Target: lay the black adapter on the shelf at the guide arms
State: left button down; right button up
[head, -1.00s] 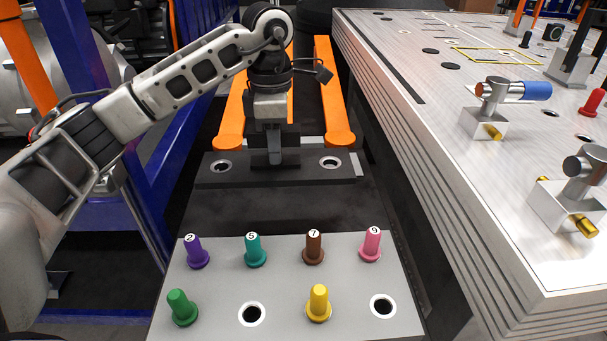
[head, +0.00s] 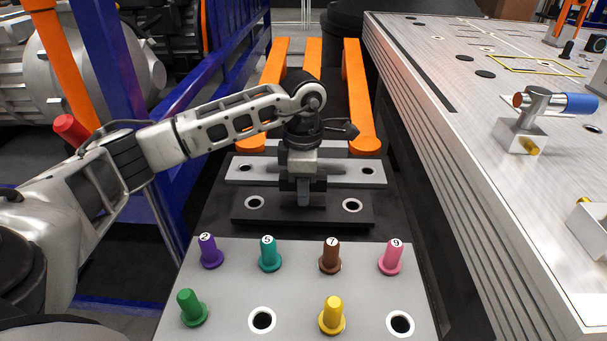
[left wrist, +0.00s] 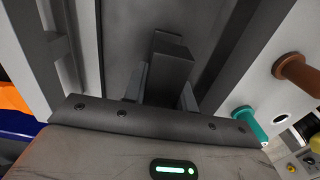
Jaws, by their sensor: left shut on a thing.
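The black adapter (head: 335,208) is a dark flat bar with a light-ringed hole near each end. My left gripper (head: 303,193) is shut on its middle. I cannot tell whether the adapter touches the dark shelf surface (head: 398,222) or hangs just above it. The orange guide arms (head: 362,105) lie behind it, with a light grey plate (head: 345,173) between them and the adapter. The left wrist view shows dark gripper parts (left wrist: 165,75) close up; the grip point is unclear there. My right gripper is not in view.
A grey peg board (head: 290,300) with several coloured pegs stands in front of the adapter. A metal worktable (head: 470,110) with clamps runs along the right. A blue frame (head: 115,70) stands left, close to my left arm.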

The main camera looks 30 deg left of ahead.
pick_arm(q)
jog(key=shift+w+f, duration=0.1)
jog(key=shift+f, duration=0.55)
jog(key=shift+f, duration=0.2)
jog(key=c, duration=1.1)
grip_release()
notch_tip(320, 180, up, 12)
jog(key=shift+r, duration=0.15)
